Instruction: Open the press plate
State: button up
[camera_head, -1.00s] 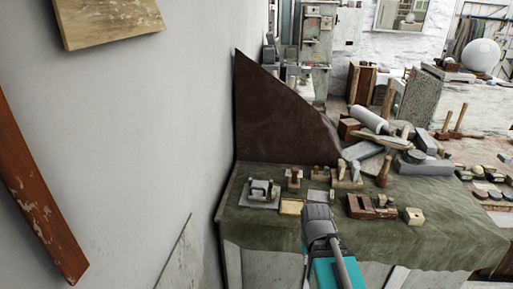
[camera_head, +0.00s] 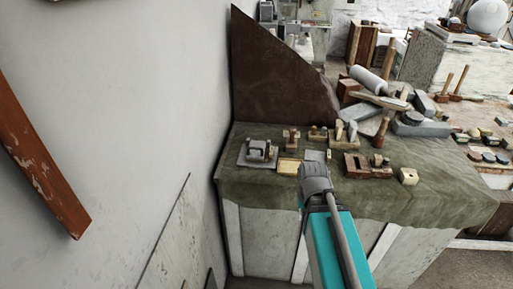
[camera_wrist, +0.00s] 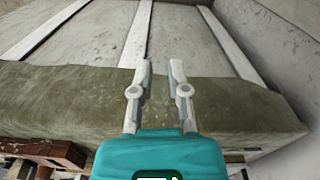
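A small grey metal device on a flat base (camera_head: 258,153), which looks like the press, stands near the left end of the cloth-covered table (camera_head: 440,190). I cannot tell at this size which part is its plate or whether it is open. My gripper shows in the wrist view (camera_wrist: 161,70), its two fingers apart with nothing between them. It points at the table's front, with the green cloth edge and pale panels behind it. In the head view my arm's grey and teal end covers part of the table, right of the press, and hides the fingers.
A yellowish block (camera_head: 288,166) lies right of the press. A brown wooden tool (camera_head: 357,166) and a pale block (camera_head: 409,176) sit farther right. Mallets and grey stone blocks are heaped behind. A wall and a brown panel (camera_head: 275,85) bound the left and back.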

jog(key=shift+o, duration=1.1)
jog(key=shift+w+a+r, duration=0.15)
jog(key=shift+w+r, duration=0.2)
jog(key=shift+o, duration=0.2)
jog(key=w+a+r+m+t+y+p, duration=0.1)
jog(key=w+a+r+m+p, duration=0.3)
jog(key=w+r+m+p, duration=0.5)
jog(key=w+y, duration=0.1)
jog(key=w, duration=0.2)
jog(key=shift+a+r, duration=0.25)
jog(key=shift+a, duration=0.15)
jog(key=m+t+y+p, duration=0.2)
jog(key=m+p, duration=0.7)
jog(key=m, duration=0.1)
send_near(255, 148)
jog(key=v, duration=0.5)
jog(key=shift+w+a+r, duration=0.15)
jog(key=shift+w+r, duration=0.05)
jog(key=shift+w, duration=0.1)
jog(key=shift+f+b, duration=0.15)
jog(key=shift+b, duration=0.2)
jog(key=b+x, duration=1.2)
jog(key=x, duration=0.1)
jog(key=shift+a+f, duration=0.2)
